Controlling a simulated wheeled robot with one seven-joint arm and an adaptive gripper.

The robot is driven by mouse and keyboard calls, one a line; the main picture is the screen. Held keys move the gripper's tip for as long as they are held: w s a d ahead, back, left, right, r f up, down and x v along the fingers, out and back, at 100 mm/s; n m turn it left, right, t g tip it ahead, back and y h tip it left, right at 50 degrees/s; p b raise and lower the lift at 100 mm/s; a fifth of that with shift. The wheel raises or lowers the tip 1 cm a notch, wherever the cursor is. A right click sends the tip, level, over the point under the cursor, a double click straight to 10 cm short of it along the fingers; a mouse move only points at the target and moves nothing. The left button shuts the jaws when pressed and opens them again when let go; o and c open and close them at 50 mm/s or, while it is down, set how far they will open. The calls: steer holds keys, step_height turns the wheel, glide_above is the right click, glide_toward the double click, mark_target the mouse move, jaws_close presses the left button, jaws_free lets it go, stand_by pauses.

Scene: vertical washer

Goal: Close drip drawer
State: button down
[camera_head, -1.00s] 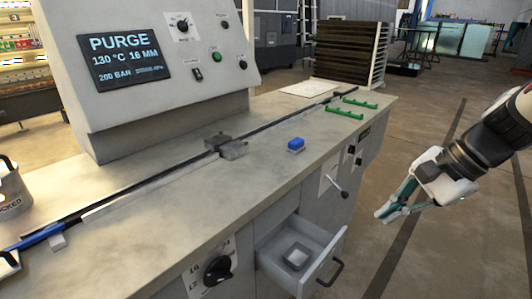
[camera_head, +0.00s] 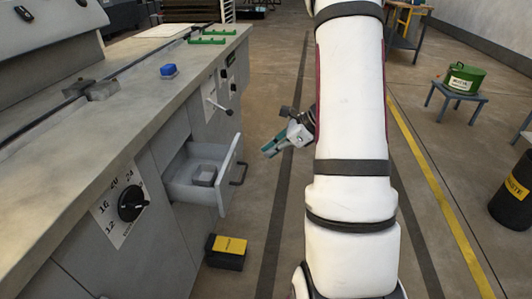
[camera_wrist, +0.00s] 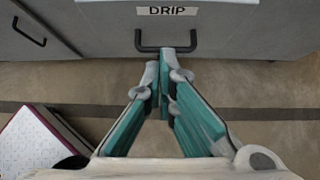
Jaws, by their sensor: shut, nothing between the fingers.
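The drip drawer (camera_head: 217,187) stands pulled out of the grey cabinet front, with a small grey block-like cup (camera_head: 204,175) inside it. Its dark bar handle (camera_head: 239,174) is on its front panel. In the wrist view the drawer front (camera_wrist: 220,25) carries a "DRIP" label (camera_wrist: 167,10), and the handle (camera_wrist: 165,47) lies just ahead of my fingertips. My gripper (camera_head: 268,153) has teal fingers; it is shut and empty, to the right of the drawer in the head view. In the wrist view my gripper (camera_wrist: 163,62) points at the handle; whether it touches cannot be told.
A lever (camera_head: 217,105) and a dial (camera_head: 132,203) project from the cabinet. A black and yellow box (camera_head: 226,252) lies on the floor below the drawer. A stool (camera_head: 456,99) stands right.

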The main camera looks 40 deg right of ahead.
steer(key=shift+w+a+f+b, duration=0.4)
steer(key=shift+w+a+f, duration=0.45)
steer(key=shift+w, duration=0.35)
steer(key=shift+w+a+f+b, duration=0.45)
steer(key=shift+w+a+f, duration=0.35)
steer(key=shift+w+a, duration=0.3)
steer(key=shift+w+a+f+b, duration=0.4)
steer(key=shift+w+a+f, duration=0.4)
steer(key=shift+w, duration=0.45)
steer(key=w+a, duration=0.3)
steer(key=w, duration=0.1)
steer(key=w+a, duration=0.4)
steer(key=w, duration=0.1)
steer(key=w+a, duration=0.3)
steer(key=w, duration=0.1)
steer(key=shift+w+a+p, duration=0.3)
steer(key=shift+w+a, duration=0.05)
steer(key=shift+w, duration=0.05)
steer(key=shift+a, duration=0.1)
